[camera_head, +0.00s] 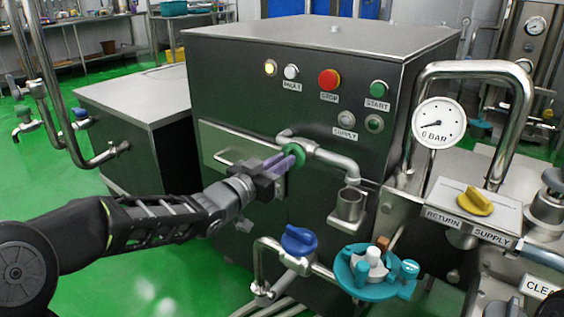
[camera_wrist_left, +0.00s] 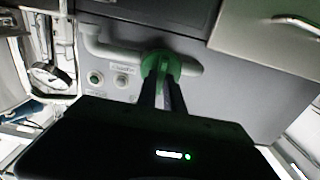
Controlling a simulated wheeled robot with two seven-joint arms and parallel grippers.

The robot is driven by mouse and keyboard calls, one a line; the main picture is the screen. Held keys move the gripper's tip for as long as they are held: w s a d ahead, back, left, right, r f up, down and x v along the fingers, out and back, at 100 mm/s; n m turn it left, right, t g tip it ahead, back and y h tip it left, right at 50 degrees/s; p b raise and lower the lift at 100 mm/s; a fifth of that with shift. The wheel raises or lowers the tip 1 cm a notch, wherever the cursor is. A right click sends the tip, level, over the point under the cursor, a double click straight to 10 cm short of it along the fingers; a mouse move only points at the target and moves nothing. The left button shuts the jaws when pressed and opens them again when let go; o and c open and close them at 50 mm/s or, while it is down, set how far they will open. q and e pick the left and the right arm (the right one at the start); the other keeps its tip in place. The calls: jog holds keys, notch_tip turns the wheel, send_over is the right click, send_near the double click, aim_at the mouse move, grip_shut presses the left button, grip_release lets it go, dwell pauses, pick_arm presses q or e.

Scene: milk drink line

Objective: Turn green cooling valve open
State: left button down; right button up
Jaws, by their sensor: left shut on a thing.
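The green cooling valve (camera_head: 294,153) sits on a steel pipe on the front of the dark machine cabinet, in the middle of the head view. My left gripper (camera_head: 284,161) reaches it from the lower left, and its fingers are shut on the green handle. In the left wrist view the green valve (camera_wrist_left: 161,64) shows at the tips of the two dark fingers (camera_wrist_left: 163,84). The fingers hide part of the handle, so its exact angle is hard to tell. My right gripper is in neither view.
A steel cup (camera_head: 350,205) stands under the pipe's spout. A blue valve (camera_head: 299,240) and a teal fitting (camera_head: 372,268) are below. The yellow return/supply valve (camera_head: 475,201) and a gauge (camera_head: 438,123) reading near 0 are at the right. A red stop button (camera_head: 329,79) is above.

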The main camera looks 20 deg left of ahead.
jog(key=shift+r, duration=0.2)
pick_arm(q)
jog(key=shift+w+a+f+n+p, duration=0.1)
jog(key=shift+n+p, duration=2.45)
jog(key=shift+n, duration=0.5)
jog(key=shift+s+a+f+n+p, duration=0.1)
jog(key=shift+n+p, duration=2.5)
jog(key=shift+n, duration=0.4)
jog(key=shift+w+a+f+n+p, duration=0.1)
jog(key=shift+n+p, duration=2.45)
jog(key=shift+n, duration=0.5)
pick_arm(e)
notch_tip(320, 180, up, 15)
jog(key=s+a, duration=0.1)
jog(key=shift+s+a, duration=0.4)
pick_arm(q)
jog(key=c, duration=1.5)
grip_release()
jog(key=shift+o, duration=0.2)
